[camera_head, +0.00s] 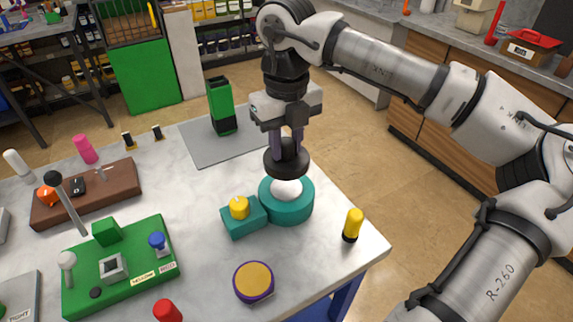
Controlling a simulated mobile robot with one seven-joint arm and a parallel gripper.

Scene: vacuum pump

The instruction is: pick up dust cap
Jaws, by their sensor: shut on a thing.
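My gripper (289,142) points down over the table and is shut on a black round cap (287,162), which looks like the dust cap. The cap is held just above a teal round body (287,208) with a white domed top (286,188). From this angle I cannot tell whether the cap still touches the dome. The fingers partly hide the cap's top.
A teal block with a yellow knob (240,217) adjoins the round body on its left. A yellow cylinder (353,223) stands to the right, a purple-and-yellow disc (253,282) in front. A green fixture board (120,265) lies left. A green upright block (221,107) stands behind on a grey mat (205,147).

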